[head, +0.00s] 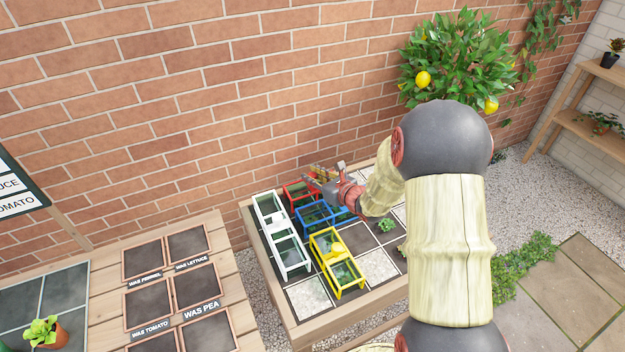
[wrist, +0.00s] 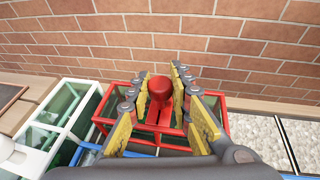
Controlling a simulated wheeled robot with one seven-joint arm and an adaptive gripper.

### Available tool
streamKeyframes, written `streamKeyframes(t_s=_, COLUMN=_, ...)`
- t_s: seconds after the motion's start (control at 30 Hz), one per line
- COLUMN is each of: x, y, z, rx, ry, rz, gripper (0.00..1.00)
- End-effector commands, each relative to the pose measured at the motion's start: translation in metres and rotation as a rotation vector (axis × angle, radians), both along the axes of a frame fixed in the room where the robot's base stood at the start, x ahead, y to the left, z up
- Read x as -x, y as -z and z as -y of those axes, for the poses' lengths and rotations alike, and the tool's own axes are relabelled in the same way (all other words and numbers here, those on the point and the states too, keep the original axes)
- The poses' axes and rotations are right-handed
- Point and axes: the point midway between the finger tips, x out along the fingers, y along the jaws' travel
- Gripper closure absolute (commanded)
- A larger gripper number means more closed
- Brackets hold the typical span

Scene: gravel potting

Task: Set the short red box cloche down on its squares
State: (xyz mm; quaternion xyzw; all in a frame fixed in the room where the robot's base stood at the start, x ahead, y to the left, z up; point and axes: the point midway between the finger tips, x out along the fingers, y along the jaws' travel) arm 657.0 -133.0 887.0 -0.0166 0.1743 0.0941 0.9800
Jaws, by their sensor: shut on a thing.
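The short red box cloche (head: 297,192) is at the far side of the raised bed, near the brick wall. In the wrist view, its red frame (wrist: 222,106) spreads out below my gripper (wrist: 170,98), with clear panes. My gripper is shut on the cloche's red knob, its yellow pads on either side of it. My gripper also shows in the head view (head: 322,180), over the cloche. The cloche's underside and the squares beneath it are hidden, so I cannot tell whether it touches the bed.
A long white cloche (head: 279,236) stands just left of the red one. A blue cloche (head: 318,214) is in front of it, and a yellow cloche (head: 338,262) is nearer. A small green plant (head: 387,225) grows on the right. Pale and dark squares there are open.

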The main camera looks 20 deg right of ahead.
Motion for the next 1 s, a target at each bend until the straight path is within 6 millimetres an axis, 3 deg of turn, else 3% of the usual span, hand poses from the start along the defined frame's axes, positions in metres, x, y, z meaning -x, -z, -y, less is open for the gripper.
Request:
streamKeyframes(t_s=0.4, x=-0.0006, y=0.0062, z=0.0002, rx=0.001, ry=-0.001, rz=0.003, gripper=1.0)
streamKeyframes(t_s=0.43, x=-0.0003, y=0.0058, z=0.0, rx=0.001, ry=0.0, rz=0.001, gripper=0.78)
streamKeyframes(t_s=0.73, x=-0.0003, y=0.0052, z=0.0, rx=0.001, ry=0.0, rz=0.001, gripper=0.61)
streamKeyframes(t_s=1.0, x=-0.0004, y=0.0048, z=0.0, rx=0.001, ry=0.0, rz=0.001, gripper=0.61)
